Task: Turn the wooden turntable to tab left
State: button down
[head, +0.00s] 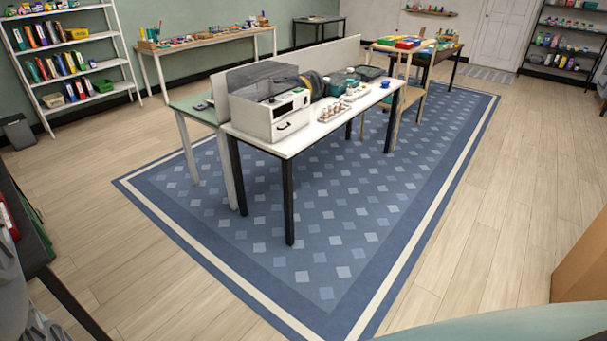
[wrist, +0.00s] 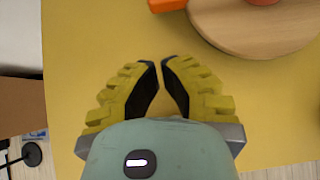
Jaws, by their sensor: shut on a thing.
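The wooden turntable (wrist: 246,35) is a round, light wood disc at the top right of the wrist view, cut off by the frame. A reddish-orange thing sits on its middle, mostly out of frame. An orange tab (wrist: 167,5) shows at its left edge. My gripper (wrist: 160,61) has yellow ribbed fingers with dark pads. They are drawn close together, below and left of the disc and apart from it and the tab. What is between the fingers cannot be made out. The turntable and my gripper are not recognisable in the head view.
The turntable stands on a yellow surface (wrist: 90,45), whose left and front edges show. In the head view, a white table (head: 325,128) with a boxy machine (head: 270,105) stands on a blue rug (head: 330,245). Open wooden floor lies on both sides.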

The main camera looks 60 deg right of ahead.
jog(key=p+v, duration=0.2)
jog(key=v, duration=0.1)
jog(key=shift+d+r, duration=0.15)
jog(key=shift+r, duration=0.2)
jog(key=shift+w+d, duration=0.1)
jog(key=shift+d, duration=0.05)
jog(key=shift+p+v, duration=0.6)
jog(key=shift+v, duration=0.25)
jog(key=shift+f, duration=0.1)
